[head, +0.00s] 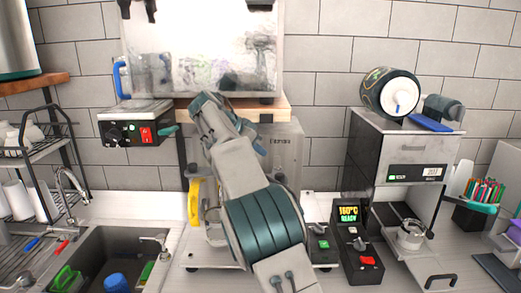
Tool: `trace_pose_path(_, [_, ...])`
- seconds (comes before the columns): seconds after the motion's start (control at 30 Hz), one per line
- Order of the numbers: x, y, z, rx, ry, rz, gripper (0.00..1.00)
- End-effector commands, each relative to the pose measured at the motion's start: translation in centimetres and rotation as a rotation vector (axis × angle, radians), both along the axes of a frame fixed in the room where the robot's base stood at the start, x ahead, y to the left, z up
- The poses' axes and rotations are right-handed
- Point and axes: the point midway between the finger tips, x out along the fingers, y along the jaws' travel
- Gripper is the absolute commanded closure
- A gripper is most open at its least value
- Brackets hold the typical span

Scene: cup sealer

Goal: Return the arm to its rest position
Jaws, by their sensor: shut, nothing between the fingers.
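My arm rises from the bottom middle in the head view, with a large dark teal joint near the camera and pale grey links. It leans up and left, and its farthest visible part is a teal and grey section in front of the grey machine (287,150) at the back wall. My gripper's fingers do not show; they are out of sight or hidden behind the arm. I see nothing carried by the arm. The arm covers much of the grey machine, and a yellow handle (194,202) shows at its left.
A control box (350,215) reading "160°C READY" stands right of my arm. Farther right is a metal cabinet (365,150) with a roll (400,97) on top and a cup (410,235) in its opening. A sink (110,250) and dish rack (50,150) are left.

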Motion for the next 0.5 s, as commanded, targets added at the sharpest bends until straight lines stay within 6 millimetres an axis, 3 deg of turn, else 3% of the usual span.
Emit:
trace_pose_path(0.27, [-0.3,-0.6,-0.1,0.006,0.015,0.007,1.0])
trace_pose_path(0.5, [-3.0,-5.4,-1.0,0.066,0.138,0.091,1.0])
